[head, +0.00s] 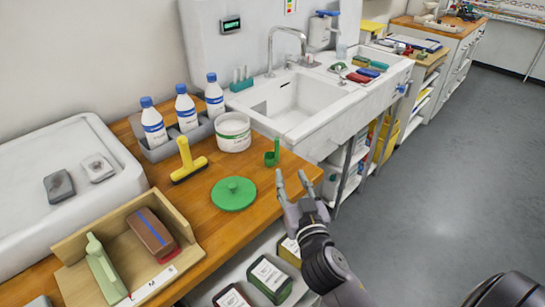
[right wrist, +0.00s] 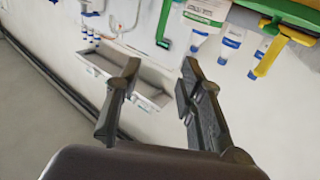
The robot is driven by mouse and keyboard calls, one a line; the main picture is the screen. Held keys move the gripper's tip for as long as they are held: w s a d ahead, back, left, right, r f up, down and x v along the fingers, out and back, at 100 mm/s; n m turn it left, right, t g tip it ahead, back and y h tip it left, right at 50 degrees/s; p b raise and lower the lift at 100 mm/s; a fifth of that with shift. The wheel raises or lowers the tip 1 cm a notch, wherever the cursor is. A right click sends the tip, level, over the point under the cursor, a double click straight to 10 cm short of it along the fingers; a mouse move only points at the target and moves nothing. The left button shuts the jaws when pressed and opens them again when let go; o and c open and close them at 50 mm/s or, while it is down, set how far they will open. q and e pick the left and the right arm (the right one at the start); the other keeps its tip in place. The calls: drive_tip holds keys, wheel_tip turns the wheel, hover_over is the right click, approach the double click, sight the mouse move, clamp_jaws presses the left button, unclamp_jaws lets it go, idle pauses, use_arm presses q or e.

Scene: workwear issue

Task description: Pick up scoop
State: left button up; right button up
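The green scoop (head: 272,154) stands near the right edge of the wooden counter, its handle pointing up, just right of the white tub (head: 233,132). In the right wrist view a green handle shape (right wrist: 163,24), which looks like the scoop, shows beyond the fingers. My right gripper (head: 291,178) is open and empty, just past the counter's edge, in front of the scoop and apart from it. Its two spread fingers (right wrist: 161,70) also show in the right wrist view with nothing between them. My left gripper is not in view.
A green round lid (head: 233,194) and a yellow T-shaped tool (head: 188,163) lie left of the scoop. White bottles (head: 186,110) stand in a grey tray behind. A sink (head: 300,100) adjoins the counter. Open floor (head: 450,190) lies to the right.

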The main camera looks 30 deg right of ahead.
drive_tip(key=p, duration=0.3)
approach(278, 141)
drive_tip(key=x, duration=0.5)
drive_tip(key=shift+w+f, duration=0.15)
drive_tip(key=shift+f, duration=0.05)
drive_tip(key=shift+w+d+r, duration=0.1)
drive_tip(key=shift+w+r, duration=0.05)
drive_tip(key=shift+w, duration=0.35)
drive_tip(key=p+x, duration=0.1)
drive_tip(key=x, duration=0.2)
drive_tip(key=shift+w+d+r, duration=0.1)
drive_tip(key=shift+w, duration=0.15)
drive_tip(key=shift+w+d+p, duration=0.1)
drive_tip(key=shift+w+p, duration=0.2)
drive_tip(key=shift+w, duration=0.15)
drive_tip(key=shift+c, duration=0.4)
clamp_jaws()
